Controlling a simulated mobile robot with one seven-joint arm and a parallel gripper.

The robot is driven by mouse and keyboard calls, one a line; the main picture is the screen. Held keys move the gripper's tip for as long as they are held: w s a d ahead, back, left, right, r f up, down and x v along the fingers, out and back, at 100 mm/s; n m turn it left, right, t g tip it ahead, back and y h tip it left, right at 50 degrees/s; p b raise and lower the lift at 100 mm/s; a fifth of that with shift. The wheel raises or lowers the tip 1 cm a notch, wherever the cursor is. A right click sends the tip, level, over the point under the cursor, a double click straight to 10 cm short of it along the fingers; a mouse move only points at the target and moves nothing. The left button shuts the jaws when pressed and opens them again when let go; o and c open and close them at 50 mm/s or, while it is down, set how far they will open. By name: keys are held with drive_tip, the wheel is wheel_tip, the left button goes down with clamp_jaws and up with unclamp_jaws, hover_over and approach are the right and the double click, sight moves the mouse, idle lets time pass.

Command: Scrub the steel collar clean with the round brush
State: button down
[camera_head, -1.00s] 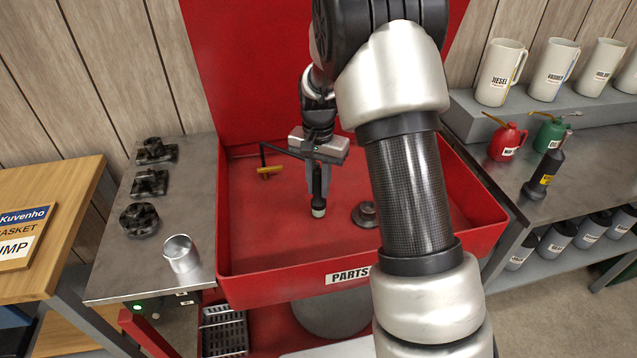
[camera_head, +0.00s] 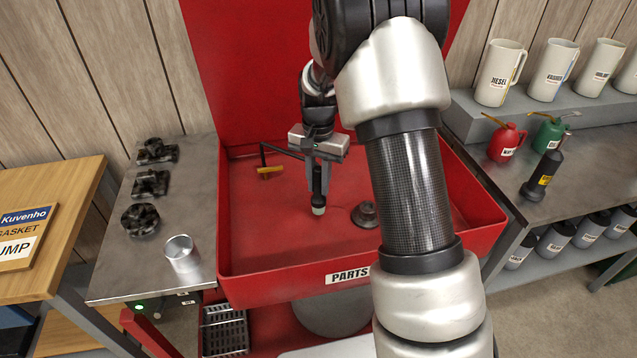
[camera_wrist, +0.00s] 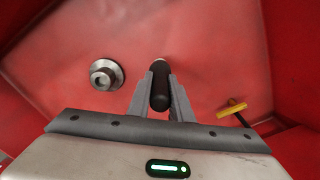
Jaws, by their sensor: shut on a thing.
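My gripper (camera_head: 319,180) is shut on the dark handle of the round brush (camera_head: 319,203), which hangs upright with its pale bristle end down over the red basin. The wrist view shows the handle (camera_wrist: 160,88) between the two fingers (camera_wrist: 160,98). The bristle end looks close to the basin floor; I cannot tell whether it touches. The steel collar (camera_head: 365,215), a flanged ring with a raised hub, sits on the basin floor to the right of the brush, apart from it. It also shows in the wrist view (camera_wrist: 106,74), left of the brush.
The red parts basin (camera_head: 250,285) has raised walls. A yellow-ended spout (camera_head: 270,170) hangs at its back left. A steel cup (camera_head: 182,254) and several dark parts (camera_head: 140,219) stand on the left bench. Oil cans and jugs stand on the right bench.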

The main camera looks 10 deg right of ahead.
sight(319, 168)
wheel_tip(319, 168, up, 9)
drive_tip(key=p, duration=0.6)
drive_tip(key=shift+r, duration=0.1)
